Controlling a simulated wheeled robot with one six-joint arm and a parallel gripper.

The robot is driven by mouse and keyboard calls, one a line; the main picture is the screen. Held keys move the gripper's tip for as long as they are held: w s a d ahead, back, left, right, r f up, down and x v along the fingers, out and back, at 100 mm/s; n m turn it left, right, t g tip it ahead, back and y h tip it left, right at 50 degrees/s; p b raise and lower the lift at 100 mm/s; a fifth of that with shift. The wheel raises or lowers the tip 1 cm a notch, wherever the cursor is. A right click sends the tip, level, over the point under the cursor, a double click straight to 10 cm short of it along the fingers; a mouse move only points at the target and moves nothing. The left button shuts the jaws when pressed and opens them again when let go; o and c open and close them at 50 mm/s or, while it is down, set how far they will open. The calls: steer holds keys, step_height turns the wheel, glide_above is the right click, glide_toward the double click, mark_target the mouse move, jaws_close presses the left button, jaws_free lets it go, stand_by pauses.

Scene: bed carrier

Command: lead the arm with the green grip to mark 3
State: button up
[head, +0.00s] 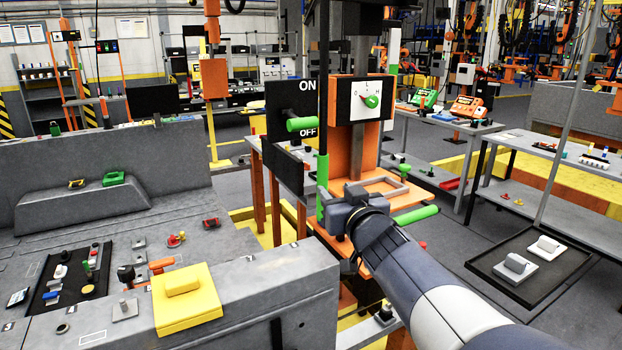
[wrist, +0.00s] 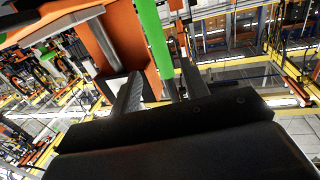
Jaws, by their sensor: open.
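A thin upright dark bar carries a green grip (head: 322,185) at its lower end, in front of an orange post. The grip also shows in the wrist view (wrist: 154,38), slanting down between my two fingers. My gripper (head: 331,212) is open, right at the lower part of this green grip. I cannot tell whether a finger touches it. A second green grip (head: 416,215) sticks out level to the right of my gripper. I cannot make out a mark 3 in either view.
A black ON/OFF panel (head: 288,150) with a green handle (head: 302,124) stands just left of the grip. A white dial (head: 365,98) is on the orange post behind. A grey console with a yellow block (head: 186,298) is front left. Tables stand right.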

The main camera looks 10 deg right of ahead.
mark_target(325, 178)
steer(key=w, duration=0.6)
steer(key=w+a, duration=0.1)
steer(key=w, duration=0.2)
steer(key=shift+w, duration=0.2)
jaws_close()
stand_by(0.3)
